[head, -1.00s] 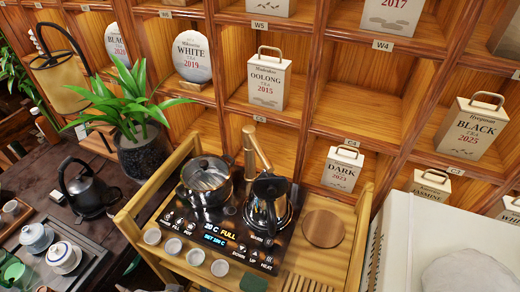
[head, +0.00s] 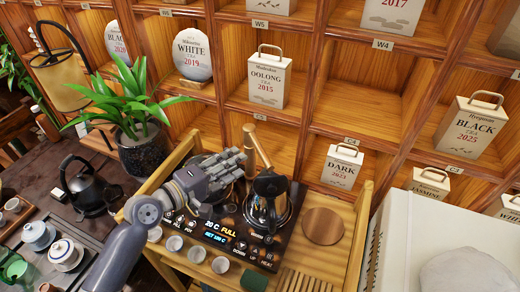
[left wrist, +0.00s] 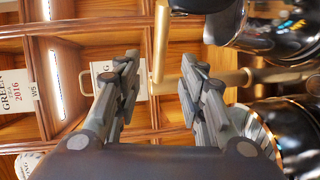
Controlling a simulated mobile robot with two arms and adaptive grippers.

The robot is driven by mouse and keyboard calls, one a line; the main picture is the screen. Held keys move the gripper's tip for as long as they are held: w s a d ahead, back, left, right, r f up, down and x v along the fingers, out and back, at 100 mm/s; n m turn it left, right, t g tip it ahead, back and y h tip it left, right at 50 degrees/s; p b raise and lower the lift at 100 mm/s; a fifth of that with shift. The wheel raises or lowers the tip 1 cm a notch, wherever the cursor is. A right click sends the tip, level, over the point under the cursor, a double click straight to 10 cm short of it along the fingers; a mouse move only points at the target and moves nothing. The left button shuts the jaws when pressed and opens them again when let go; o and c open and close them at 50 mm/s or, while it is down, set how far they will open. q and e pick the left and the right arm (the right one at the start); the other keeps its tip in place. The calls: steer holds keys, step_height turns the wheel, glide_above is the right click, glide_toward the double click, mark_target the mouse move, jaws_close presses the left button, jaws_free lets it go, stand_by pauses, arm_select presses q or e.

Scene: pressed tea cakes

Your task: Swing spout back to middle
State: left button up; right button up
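The brass-coloured spout (head: 259,147) rises at the back of the black control panel (head: 230,232), its arm slanting toward the black-handled kettle (head: 263,215) on the right. In the left wrist view the spout (left wrist: 160,45) shows just beyond and between the fingertips; I cannot tell whether they touch it. My left gripper (head: 240,158) is open and empty, left of the spout and above the pot (head: 203,161), which it mostly covers. Its two spread fingers (left wrist: 158,62) also show in the left wrist view. My right gripper is not in view.
Small cups (head: 197,255) line the panel's front edge. A round wooden coaster (head: 323,226) lies right of the kettle. A plant (head: 140,110) stands left of the wooden stand. Shelves with tea tins (head: 268,83) rise behind.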

mark_target(258, 151)
arm_select(q)
steer(key=p+x, duration=0.2)
steer(key=x, duration=0.7)
steer(key=shift+w+d+f, duration=0.2)
steer(key=shift+w+d, duration=0.2)
steer(key=shift+d, duration=0.15)
jaws_close()
